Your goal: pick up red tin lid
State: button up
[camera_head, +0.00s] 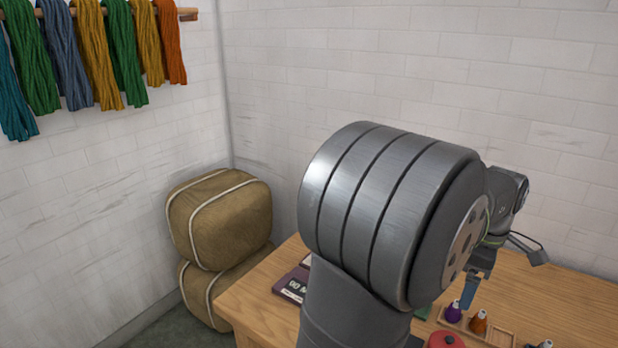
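The red tin lid (444,341) shows at the bottom edge of the head view, on the wooden table (262,308). It is round with a small dark knob, and its lower part is cut off by the picture's edge. My gripper (468,296) points down above the table, behind my large grey arm link. It appears above and behind the lid in the picture, apart from it.
A wooden tray (498,338) holds a purple spool (454,312) and an orange-brown spool (478,322), close to my gripper. A grey spool (545,344) is at the bottom right. A dark purple flat item (292,284) lies left. The table's right side looks clear.

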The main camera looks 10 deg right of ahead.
jog(key=m, duration=2.7)
send_over(450, 338)
notch_tip(450, 338, down, 13)
jog(key=shift+w+a+r, duration=0.1)
jog(key=shift+a, duration=0.05)
jog(key=shift+d+f, duration=0.2)
jog(key=shift+f, duration=2.8)
jog(key=c, duration=1.2)
